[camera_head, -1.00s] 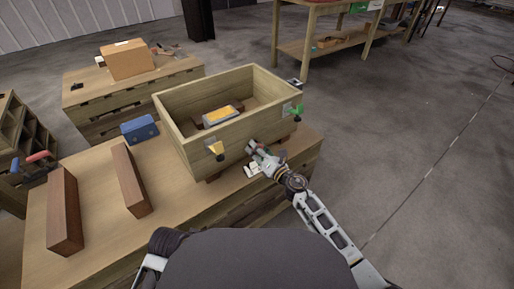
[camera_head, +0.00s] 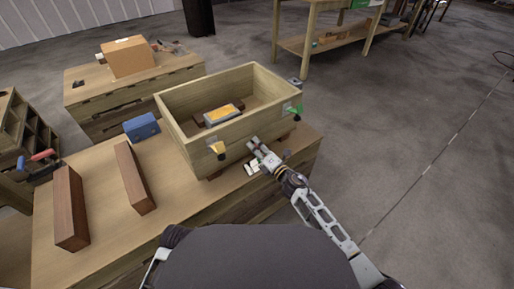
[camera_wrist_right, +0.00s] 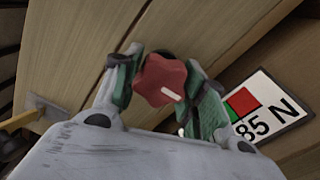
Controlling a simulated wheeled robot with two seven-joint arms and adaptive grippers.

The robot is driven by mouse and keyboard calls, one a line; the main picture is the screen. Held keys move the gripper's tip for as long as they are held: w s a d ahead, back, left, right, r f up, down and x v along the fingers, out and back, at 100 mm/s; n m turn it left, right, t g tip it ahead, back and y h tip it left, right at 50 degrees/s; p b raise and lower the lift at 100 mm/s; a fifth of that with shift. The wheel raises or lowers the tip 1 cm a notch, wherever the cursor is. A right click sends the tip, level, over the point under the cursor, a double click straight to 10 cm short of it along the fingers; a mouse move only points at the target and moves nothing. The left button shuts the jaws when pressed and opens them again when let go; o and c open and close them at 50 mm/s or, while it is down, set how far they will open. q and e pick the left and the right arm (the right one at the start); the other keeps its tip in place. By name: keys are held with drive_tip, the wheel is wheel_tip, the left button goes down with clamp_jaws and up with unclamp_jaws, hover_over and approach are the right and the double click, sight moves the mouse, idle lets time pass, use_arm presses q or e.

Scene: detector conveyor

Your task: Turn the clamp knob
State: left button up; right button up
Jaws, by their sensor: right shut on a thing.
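The red clamp knob (camera_wrist_right: 160,80) is a lobed knob with a white line on its face, in the middle of the right wrist view. My right gripper (camera_wrist_right: 165,88) has its green-padded fingers on both sides of the knob and is shut on it. In the head view my right gripper (camera_head: 256,146) is at the front wall of the wooden box (camera_head: 176,128); it hides the knob there. A white label (camera_wrist_right: 262,108) with a red and green patch and "85 N" is beside the right finger. My left gripper is out of view.
The box stands on a wooden bench (camera_head: 102,220) and holds a yellow-topped block (camera_head: 223,114). A yellow clamp (camera_head: 218,149) and a green clamp (camera_head: 295,110) sit on its front wall. Two brown bars (camera_head: 70,210) and a blue block (camera_head: 141,127) lie to the left.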

drive_tip(key=shift+d, duration=0.1)
drive_tip(key=o, duration=1)
drive_tip(key=shift+o, duration=0.2)
drive_tip(key=v, duration=1.2)
idle(0.7)
